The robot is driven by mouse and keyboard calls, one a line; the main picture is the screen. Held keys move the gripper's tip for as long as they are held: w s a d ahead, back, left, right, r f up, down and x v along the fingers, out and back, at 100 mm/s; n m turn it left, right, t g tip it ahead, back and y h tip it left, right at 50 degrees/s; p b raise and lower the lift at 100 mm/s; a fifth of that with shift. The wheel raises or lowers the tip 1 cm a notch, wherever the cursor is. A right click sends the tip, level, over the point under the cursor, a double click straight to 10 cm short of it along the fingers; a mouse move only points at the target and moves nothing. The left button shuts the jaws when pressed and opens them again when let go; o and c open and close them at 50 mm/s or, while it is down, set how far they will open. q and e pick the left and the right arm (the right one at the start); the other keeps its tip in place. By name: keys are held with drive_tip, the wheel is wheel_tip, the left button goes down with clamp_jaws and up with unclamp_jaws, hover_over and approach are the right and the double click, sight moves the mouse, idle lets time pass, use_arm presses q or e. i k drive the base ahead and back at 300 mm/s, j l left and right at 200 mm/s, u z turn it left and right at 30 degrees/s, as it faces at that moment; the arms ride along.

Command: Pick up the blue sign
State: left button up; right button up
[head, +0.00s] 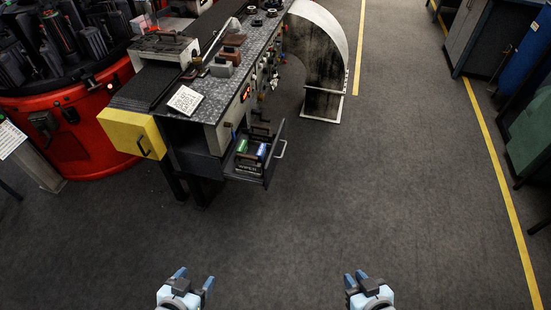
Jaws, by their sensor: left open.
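A small blue object (262,151), which looks like the blue sign, stands in an open drawer (270,172) of the machine bench. A green object (242,146) stands just left of it. Any writing on the blue object is too small to read. My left gripper (195,278) is open and empty at the bottom of the head view, over the floor and well short of the drawer. My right gripper (355,277) is at the bottom right of centre, also far from the drawer. Its two fingertips show close together, and I cannot tell how far they are apart.
The bench (217,85) holds a paper sheet (185,99) and small parts. A yellow box (133,133) juts from its left end. A red round machine (80,130) is at left, a curved grey guard (322,60) behind. The floor between my grippers and the drawer is clear.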

sight(263, 154)
drive_tip(key=u, duration=0.7)
drive_tip(key=i+l+u, duration=0.3)
drive_tip(key=l+u, duration=0.3)
drive_tip(key=i+l+u, duration=0.15)
drive_tip(key=l+u, duration=0.2)
drive_tip(key=i+l, duration=0.1)
drive_tip(key=l, duration=0.35)
drive_tip(key=i+l+u, duration=0.1)
drive_tip(key=l, duration=0.3)
drive_tip(key=i+l, duration=0.1)
drive_tip(key=l, duration=0.35)
drive_tip(key=i+l+u, duration=0.1)
drive_tip(key=l, duration=0.3)
